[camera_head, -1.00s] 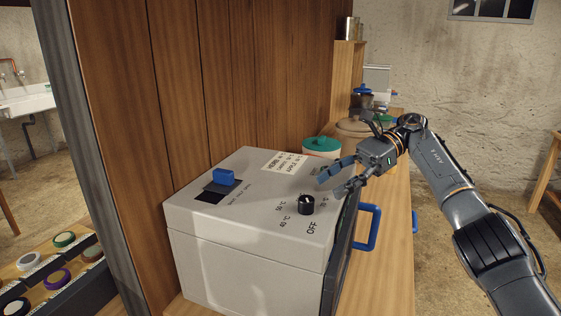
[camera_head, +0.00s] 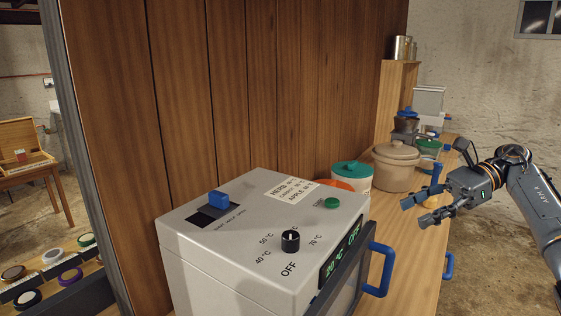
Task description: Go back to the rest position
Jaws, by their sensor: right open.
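The box has a black knob (camera_head: 290,241), a blue slider (camera_head: 219,200), a green button (camera_head: 332,203) and a display (camera_head: 343,250) that reads 20 °C OFF. Its blue door handle (camera_head: 382,270) faces the right. My left gripper is out of view.
On the counter (camera_head: 415,255) stand a teal-lidded canister (camera_head: 352,176), a beige pot (camera_head: 396,167) and a blue-lidded jar (camera_head: 407,120) farther back. A wooden panel (camera_head: 240,90) rises behind the box. Several lidded jars sit in a rack (camera_head: 85,283) at lower left. Open floor lies at the right.

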